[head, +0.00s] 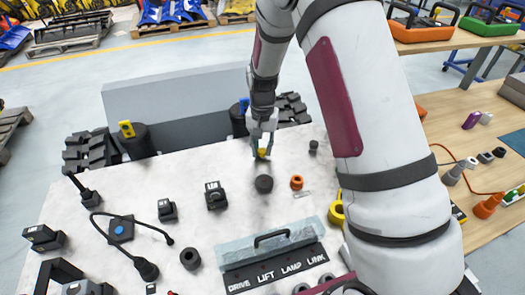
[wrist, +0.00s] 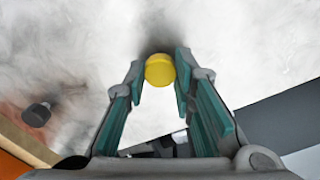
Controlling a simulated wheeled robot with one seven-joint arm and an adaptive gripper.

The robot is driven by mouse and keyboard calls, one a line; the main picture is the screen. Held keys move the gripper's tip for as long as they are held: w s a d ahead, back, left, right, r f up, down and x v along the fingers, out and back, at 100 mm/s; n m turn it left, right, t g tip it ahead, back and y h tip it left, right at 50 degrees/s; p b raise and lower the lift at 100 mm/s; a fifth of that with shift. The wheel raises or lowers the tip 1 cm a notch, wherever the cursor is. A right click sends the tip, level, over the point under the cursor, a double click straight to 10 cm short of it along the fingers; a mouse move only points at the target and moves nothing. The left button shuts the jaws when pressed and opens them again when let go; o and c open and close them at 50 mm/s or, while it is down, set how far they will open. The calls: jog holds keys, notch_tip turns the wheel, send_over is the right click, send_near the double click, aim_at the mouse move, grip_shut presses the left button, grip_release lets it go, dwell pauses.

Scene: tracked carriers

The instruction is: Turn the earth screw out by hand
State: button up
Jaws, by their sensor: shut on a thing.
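A yellow round knob (wrist: 159,70), which I take for the earth screw, sits between my fingertips in the wrist view. In the head view only a small yellow patch of it (head: 262,154) shows at the tip of my gripper (head: 261,148). My gripper (wrist: 160,72) is shut on the knob, one teal-padded finger on each side. Its head faces the wrist camera over the pale top of the carrier (head: 190,172). Any shank is hidden under the head, so I cannot tell how deep it sits.
A black round piece (head: 264,183) and an orange ring (head: 297,182) are just in front of my gripper. A small black knob (head: 313,146) stands to its right. A handled panel (head: 270,258) lies at the front. Black boxes and a cable (head: 128,257) are on the left.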

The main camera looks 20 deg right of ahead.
jog(key=n, duration=0.3)
jog(key=shift+n, duration=0.3)
